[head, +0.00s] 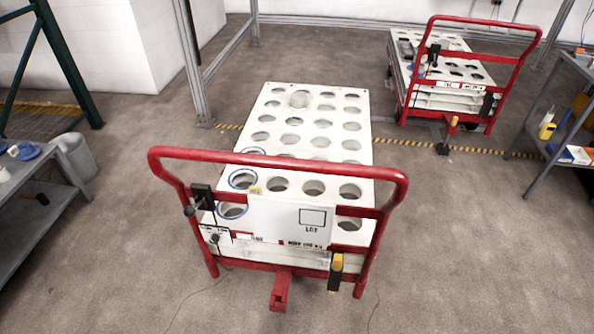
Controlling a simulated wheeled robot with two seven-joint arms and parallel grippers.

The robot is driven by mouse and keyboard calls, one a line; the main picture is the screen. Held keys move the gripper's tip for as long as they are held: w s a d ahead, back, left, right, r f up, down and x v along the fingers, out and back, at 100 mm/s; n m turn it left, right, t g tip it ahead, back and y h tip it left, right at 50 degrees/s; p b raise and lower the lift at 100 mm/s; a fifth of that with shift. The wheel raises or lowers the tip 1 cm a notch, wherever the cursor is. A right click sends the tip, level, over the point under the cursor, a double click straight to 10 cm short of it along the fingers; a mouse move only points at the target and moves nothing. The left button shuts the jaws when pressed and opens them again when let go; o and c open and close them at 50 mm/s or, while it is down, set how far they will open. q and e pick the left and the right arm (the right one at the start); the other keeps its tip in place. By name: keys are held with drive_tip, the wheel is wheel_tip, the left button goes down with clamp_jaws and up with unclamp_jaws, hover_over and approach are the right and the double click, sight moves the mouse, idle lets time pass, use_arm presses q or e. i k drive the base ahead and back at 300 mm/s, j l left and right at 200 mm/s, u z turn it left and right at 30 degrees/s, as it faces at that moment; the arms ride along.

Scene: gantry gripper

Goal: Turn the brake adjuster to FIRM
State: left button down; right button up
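A cart with a red tubular handle frame (277,158) and a white deck of round holes (300,118) stands in front of me. On the left of its frame is a black box with a small knob (202,195). Below it, a small grey knob (213,238) sits at a white plate with dark markings too small to read. A black part with a yellow top (336,265) is on the right of the frame. I cannot tell for sure which of these is the brake adjuster, nor its setting. Neither of my grippers is in view.
A second red and white cart (450,75) stands at the back right. A grey bench (40,210) and a bin (76,155) are on the left; a grey shelf (570,110) is on the right. The floor around the near cart is mostly clear.

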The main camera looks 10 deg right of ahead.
sight(214, 239)
drive_tip(key=j+u, duration=0.15)
drive_tip(key=j, duration=0.55)
drive_tip(key=i+j+u, duration=0.1)
drive_tip(key=j, duration=0.65)
drive_tip(key=j+u, duration=0.15)
drive_tip(key=j, duration=0.55)
drive_tip(key=i, duration=0.05)
